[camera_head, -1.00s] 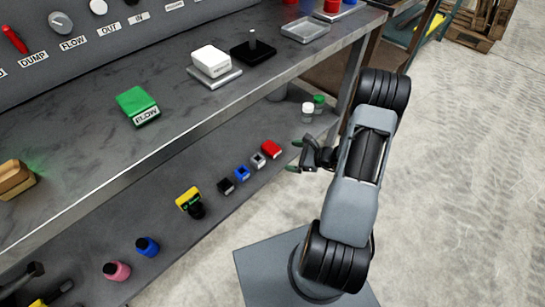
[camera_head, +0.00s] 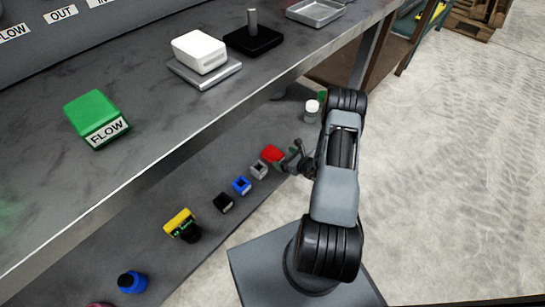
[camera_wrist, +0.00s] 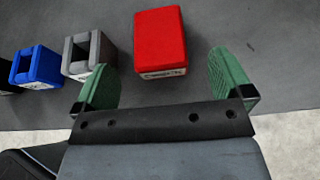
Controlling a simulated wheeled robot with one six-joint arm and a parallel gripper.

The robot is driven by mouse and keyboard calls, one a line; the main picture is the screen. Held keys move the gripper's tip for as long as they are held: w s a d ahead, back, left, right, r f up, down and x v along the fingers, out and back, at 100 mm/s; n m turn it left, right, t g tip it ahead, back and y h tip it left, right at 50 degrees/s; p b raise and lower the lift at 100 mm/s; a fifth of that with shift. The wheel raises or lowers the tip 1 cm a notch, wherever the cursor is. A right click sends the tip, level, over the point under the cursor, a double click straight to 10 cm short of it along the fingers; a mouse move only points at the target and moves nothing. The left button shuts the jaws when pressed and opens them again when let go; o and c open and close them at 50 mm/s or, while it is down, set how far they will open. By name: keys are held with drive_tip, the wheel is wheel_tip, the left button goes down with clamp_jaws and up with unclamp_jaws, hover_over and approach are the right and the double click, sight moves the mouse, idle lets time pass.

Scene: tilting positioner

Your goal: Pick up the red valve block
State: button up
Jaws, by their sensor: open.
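The red valve block (camera_head: 273,153) lies on the lower shelf at the end of a row of small blocks. In the wrist view the red block (camera_wrist: 160,40) sits just ahead of the jaws, about midway between them, with a white label on its near side. My gripper (camera_head: 287,161) is right beside the block in the head view. In the wrist view my gripper (camera_wrist: 168,82) is open, its two green fingers apart with nothing between them. The block's far side is hidden.
A grey block (camera_wrist: 88,52) stands close to the left finger, with a blue block (camera_wrist: 37,66) beyond it. A black block (camera_head: 223,203) and a yellow-topped item (camera_head: 181,224) are further along the shelf. The workbench top (camera_head: 150,135) overhangs behind. A white-capped bottle (camera_head: 311,111) stands behind.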

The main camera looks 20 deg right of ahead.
sight(274, 153)
drive_tip(key=shift+b+x, duration=1.2)
drive_tip(key=shift+x, duration=2.1)
drive_tip(key=shift+c, duration=0.4)
drive_tip(key=c, duration=1.4)
drive_tip(key=shift+c, duration=0.2)
drive_tip(key=shift+r, duration=0.1)
